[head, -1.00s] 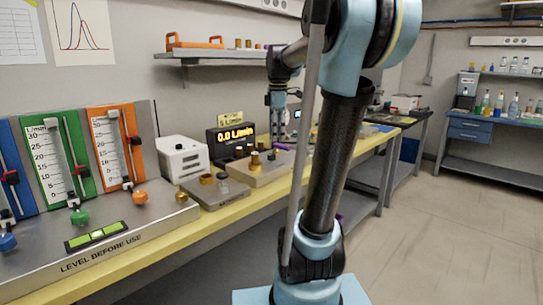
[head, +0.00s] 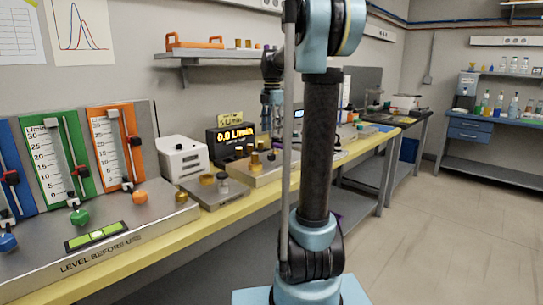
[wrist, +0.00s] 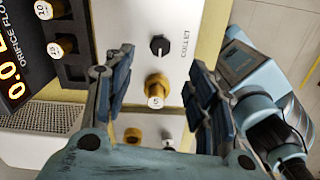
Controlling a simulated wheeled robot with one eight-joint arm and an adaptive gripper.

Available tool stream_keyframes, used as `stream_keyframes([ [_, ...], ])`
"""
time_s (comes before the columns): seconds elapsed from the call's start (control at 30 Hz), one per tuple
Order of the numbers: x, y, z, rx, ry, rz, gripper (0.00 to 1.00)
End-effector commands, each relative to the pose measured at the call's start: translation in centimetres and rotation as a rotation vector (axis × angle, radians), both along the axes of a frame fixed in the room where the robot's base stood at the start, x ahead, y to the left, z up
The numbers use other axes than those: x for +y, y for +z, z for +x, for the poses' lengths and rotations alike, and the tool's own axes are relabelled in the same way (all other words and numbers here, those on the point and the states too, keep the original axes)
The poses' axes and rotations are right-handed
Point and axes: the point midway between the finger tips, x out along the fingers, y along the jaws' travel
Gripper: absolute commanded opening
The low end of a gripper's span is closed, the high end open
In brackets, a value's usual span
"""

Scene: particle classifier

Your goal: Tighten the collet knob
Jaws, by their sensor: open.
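The collet knob (wrist: 160,45) is a small black knob with a pale pointer line on a light panel in the wrist view, beside the word COLLET. A brass piece marked 5 (wrist: 157,88) stands on the same panel, nearer the base of my gripper. My gripper (wrist: 157,68) is open, its dark fingers on either side of the panel area. Nothing is clearly held between them. The knob lies ahead, between the fingertip lines, apparently untouched. In the head view, my arm partly covers the gripper, and I cannot make out the knob there.
An orange-lit display (head: 236,134) stands on the yellow-edged bench (head: 160,239). Brass pieces marked 10 (wrist: 43,10) and 15 (wrist: 54,50) sit left of the panel. A white box (head: 183,157) and flowmeter stand (head: 150,215) are farther left. The floor at right is clear.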

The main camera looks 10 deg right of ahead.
Motion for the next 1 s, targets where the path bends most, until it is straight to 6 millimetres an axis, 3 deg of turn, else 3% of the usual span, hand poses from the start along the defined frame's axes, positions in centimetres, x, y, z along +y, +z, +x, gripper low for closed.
stream_keyframes([
  [0.4,0.0,-7.3,0.0,0.0,-0.001,0.0,0.51],
  [0.6,0.0,-10.0,0.0,0.0,-0.001,0.0,0.51],
  [1.0,0.0,-11.6,0.0,0.0,-0.001,0.0,0.51],
])
